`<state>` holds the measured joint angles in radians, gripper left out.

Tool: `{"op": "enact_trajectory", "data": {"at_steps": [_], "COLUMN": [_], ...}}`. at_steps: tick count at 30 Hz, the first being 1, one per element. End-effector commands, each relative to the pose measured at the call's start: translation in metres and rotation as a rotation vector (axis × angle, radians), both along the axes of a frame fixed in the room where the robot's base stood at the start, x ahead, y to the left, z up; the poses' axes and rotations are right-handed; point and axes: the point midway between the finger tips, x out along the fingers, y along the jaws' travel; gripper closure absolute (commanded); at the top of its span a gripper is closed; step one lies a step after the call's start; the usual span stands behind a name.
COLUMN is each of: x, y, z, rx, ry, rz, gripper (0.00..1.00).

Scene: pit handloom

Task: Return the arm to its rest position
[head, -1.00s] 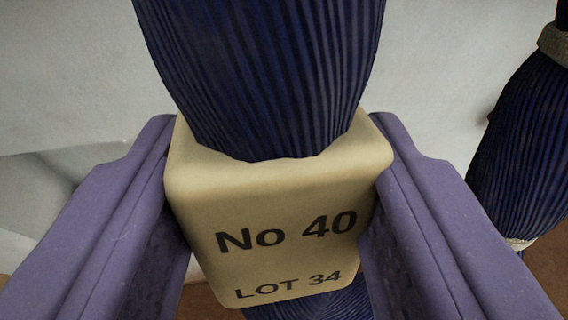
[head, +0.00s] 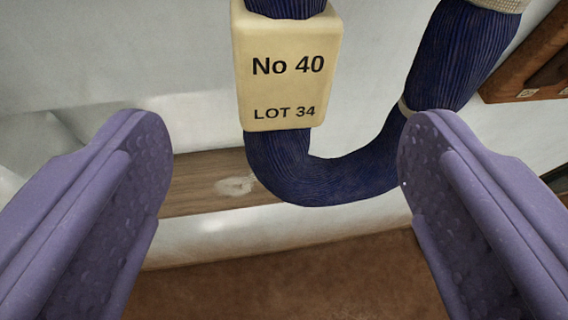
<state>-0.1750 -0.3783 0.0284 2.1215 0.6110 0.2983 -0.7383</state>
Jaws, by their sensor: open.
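My gripper (head: 270,165) is open, with its two purple padded fingers wide apart at the left and right of the head view. Nothing is between the pads. A cream block (head: 289,92) marked "No 40" and "LOT 34" is around a dark blue ribbed yarn hank (head: 310,180), beyond the fingers and apart from them. The hank hangs in a U-shaped loop below the block and rises to the upper right. The top of the hank is out of frame. The right fingertip overlaps part of the loop in the picture.
A pale wall (head: 130,50) stands behind the hank. A wooden strip (head: 205,190) runs along it below the block. A brown wooden piece (head: 530,70) is at the upper right. Brown floor (head: 290,280) shows below, with open room between the fingers.

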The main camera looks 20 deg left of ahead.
Motion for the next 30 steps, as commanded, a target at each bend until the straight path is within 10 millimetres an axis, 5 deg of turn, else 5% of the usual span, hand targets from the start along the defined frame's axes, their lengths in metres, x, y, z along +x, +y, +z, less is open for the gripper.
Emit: {"op": "enact_trajectory", "data": {"at_steps": [5, 11, 21, 30], "x": [-0.008, 0.000, 0.013, 0.005], "y": [-0.003, -0.014, -0.073, -0.116], "z": [0.002, -0.022, -0.072, -0.084], "rx": [-0.001, 0.015, 0.068, 0.110], "ry": [0.001, -0.022, -0.103, -0.162], "rz": [-0.001, -0.035, -0.232, -0.388], "gripper": [0.20, 0.20, 0.20, 0.20]}}
